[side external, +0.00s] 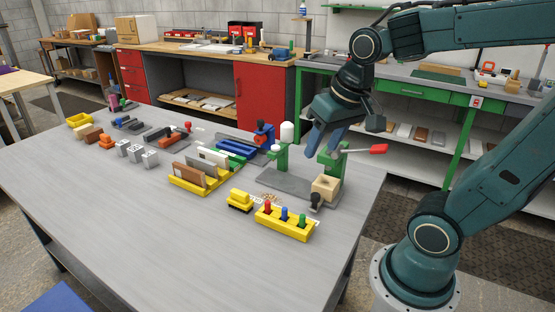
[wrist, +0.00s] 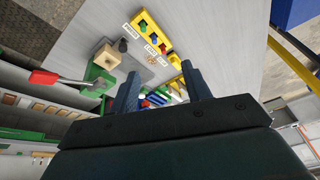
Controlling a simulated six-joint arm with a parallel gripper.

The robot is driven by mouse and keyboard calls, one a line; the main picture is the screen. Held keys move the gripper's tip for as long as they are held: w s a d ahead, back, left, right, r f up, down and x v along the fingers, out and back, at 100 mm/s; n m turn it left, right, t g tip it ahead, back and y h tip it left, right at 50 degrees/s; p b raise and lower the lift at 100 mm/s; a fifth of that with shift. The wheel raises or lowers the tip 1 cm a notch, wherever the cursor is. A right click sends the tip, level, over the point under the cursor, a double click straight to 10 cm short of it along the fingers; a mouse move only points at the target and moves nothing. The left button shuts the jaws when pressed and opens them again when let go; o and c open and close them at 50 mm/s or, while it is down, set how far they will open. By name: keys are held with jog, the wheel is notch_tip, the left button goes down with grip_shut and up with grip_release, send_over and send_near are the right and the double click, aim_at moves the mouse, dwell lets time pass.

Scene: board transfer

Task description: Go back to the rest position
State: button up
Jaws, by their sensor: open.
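My gripper (side external: 325,136) is open and empty in the side external view. It hangs in the air above the green fixture (side external: 333,160) with the red-handled lever, at the right end of the grey table (side external: 140,215). In the wrist view its two blue fingers (wrist: 160,92) stand apart with nothing between them. The table top shows beyond the fingertips, with the fixture's red handle (wrist: 45,77) at the left.
A light wooden block (side external: 325,187) sits at the fixture's front. A yellow holder (side external: 284,224) with coloured pegs and a yellow rack (side external: 200,181) with boards stand nearby. Several grey blocks (side external: 137,153) lie farther left. The table's front left is clear.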

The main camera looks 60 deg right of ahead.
jog(key=s+a+r+n+t, duration=0.1)
jog(key=s+a+n, duration=0.3)
jog(key=s, duration=0.1)
jog(key=shift+s+a+r+n+t+y, duration=0.15)
jog(key=shift+s+n+t+y, duration=0.1)
jog(key=shift+n+t+y, duration=0.15)
